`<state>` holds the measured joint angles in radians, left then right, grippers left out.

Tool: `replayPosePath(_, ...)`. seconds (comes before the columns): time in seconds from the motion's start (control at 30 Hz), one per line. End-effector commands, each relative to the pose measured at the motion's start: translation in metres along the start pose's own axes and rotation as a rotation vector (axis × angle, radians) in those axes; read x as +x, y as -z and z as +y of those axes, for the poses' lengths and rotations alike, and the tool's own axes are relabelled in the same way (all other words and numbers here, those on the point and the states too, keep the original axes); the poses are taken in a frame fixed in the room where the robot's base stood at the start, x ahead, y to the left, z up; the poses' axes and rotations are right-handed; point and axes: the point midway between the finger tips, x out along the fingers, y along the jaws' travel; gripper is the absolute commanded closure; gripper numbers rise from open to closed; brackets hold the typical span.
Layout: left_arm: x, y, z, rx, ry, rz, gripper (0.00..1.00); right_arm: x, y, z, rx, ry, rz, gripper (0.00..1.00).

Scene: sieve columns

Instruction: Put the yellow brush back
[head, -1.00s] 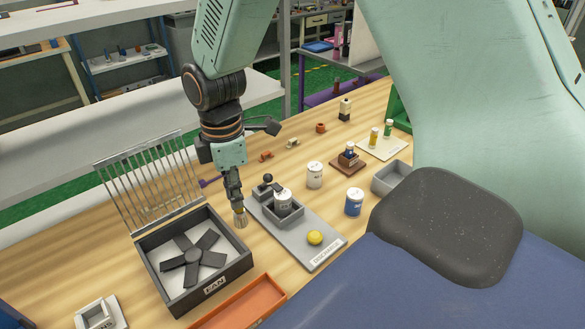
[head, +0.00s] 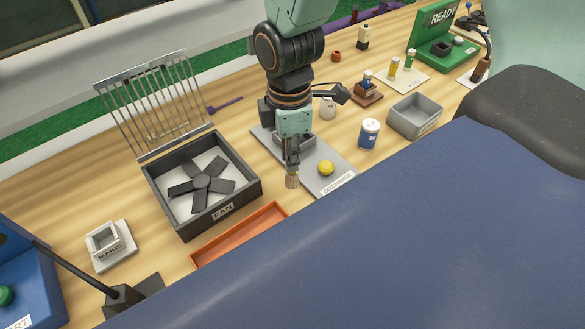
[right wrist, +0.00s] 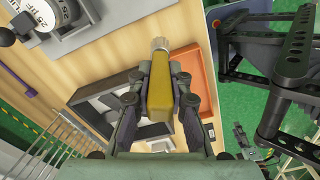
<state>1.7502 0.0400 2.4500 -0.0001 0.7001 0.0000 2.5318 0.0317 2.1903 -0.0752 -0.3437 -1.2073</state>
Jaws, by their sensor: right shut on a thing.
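My right gripper (head: 292,165) is shut on the yellow brush and points down over the bench. In the right wrist view the brush's yellow handle (right wrist: 158,98) lies between the fingers, with a pale metal collar at its far end. In the head view only the brush's lower end (head: 291,182) shows below the fingers. It hangs by the front edge of a grey plate (head: 345,168), left of a yellow knob (head: 326,168). An empty orange tray (head: 240,234) lies to its lower left, in front of the fan box. My left gripper is out of view.
The dark fan box (head: 246,195) stands left of the gripper, with a metal grille (head: 150,105) upright behind it. A blue-and-white jar (head: 369,133) and a grey bin (head: 415,116) stand to the right. A white mains block (head: 108,243) is at lower left.

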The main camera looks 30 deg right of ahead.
Motion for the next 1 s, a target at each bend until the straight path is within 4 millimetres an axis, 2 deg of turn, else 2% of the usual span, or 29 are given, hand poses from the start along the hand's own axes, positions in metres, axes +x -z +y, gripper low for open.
replayPosePath(0.03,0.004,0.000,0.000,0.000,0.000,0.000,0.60,0.010,0.000,0.000,0.000,0.002,-0.001,1.00)
replayPosePath(0.27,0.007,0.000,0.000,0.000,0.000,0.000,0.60,0.026,0.000,0.001,0.001,0.000,0.000,1.00)
replayPosePath(0.5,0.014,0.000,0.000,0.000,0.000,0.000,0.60,0.057,-0.001,0.000,0.003,0.001,0.001,1.00)
replayPosePath(0.9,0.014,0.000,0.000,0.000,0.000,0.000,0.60,0.062,-0.002,0.001,0.004,0.000,0.001,1.00)
replayPosePath(0.93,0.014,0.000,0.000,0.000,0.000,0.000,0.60,0.061,-0.002,0.001,0.004,0.000,0.001,0.81)
replayPosePath(1.0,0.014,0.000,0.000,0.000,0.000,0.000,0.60,0.061,-0.002,0.001,0.004,-0.001,0.001,0.75)
